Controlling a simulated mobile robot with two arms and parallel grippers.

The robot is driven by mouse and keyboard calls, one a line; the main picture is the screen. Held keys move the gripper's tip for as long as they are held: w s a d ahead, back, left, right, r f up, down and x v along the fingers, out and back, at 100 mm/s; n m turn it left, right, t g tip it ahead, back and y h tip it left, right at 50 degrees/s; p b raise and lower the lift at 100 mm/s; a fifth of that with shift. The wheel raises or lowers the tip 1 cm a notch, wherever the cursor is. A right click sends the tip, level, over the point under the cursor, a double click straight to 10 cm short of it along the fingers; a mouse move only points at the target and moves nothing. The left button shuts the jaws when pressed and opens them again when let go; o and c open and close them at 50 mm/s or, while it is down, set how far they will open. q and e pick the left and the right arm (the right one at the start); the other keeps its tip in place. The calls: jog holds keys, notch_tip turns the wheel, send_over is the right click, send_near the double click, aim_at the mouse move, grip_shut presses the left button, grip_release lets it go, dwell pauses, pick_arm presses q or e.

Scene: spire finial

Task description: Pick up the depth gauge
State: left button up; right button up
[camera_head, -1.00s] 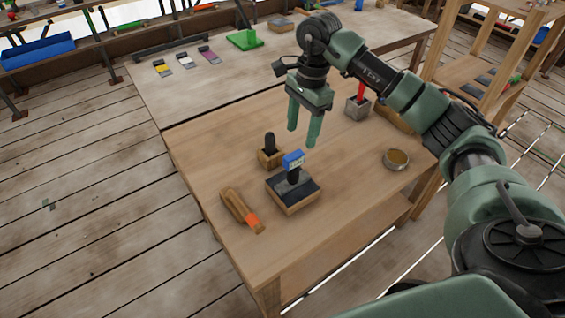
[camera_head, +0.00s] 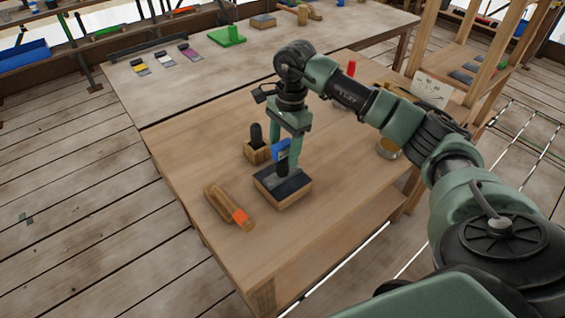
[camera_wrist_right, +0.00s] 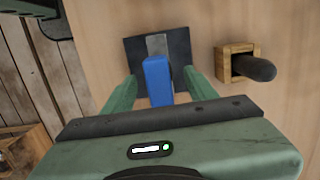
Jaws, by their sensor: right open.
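The depth gauge (camera_head: 281,149), which I take to be the upright tool with a blue head, stands on a wooden block with a dark top (camera_head: 284,187) on the near table. Its blue head (camera_wrist_right: 158,80) also shows in the right wrist view. My right gripper (camera_head: 283,158) points down over it, open, with one green finger on each side of the blue head. In the wrist view, gaps show between the fingers (camera_wrist_right: 160,88) and the head. The gauge's lower part is partly hidden. My left gripper is not in view.
A small wooden holder with a black knob (camera_head: 256,148) stands close behind the block. A wooden tool with an orange end (camera_head: 228,207) lies to the left. A round tin (camera_head: 388,149) is at the right, partly behind my arm. The table's front is clear.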

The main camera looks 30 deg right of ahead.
aim_at(282, 161)
jog(key=f, duration=0.1)
jog(key=f+p, duration=0.1)
jog(key=f, duration=0.1)
jog(key=shift+a+f, duration=0.3)
jog(key=shift+a, duration=0.05)
jog(key=shift+f, duration=0.35)
grip_shut()
jog(key=shift+r, duration=0.1)
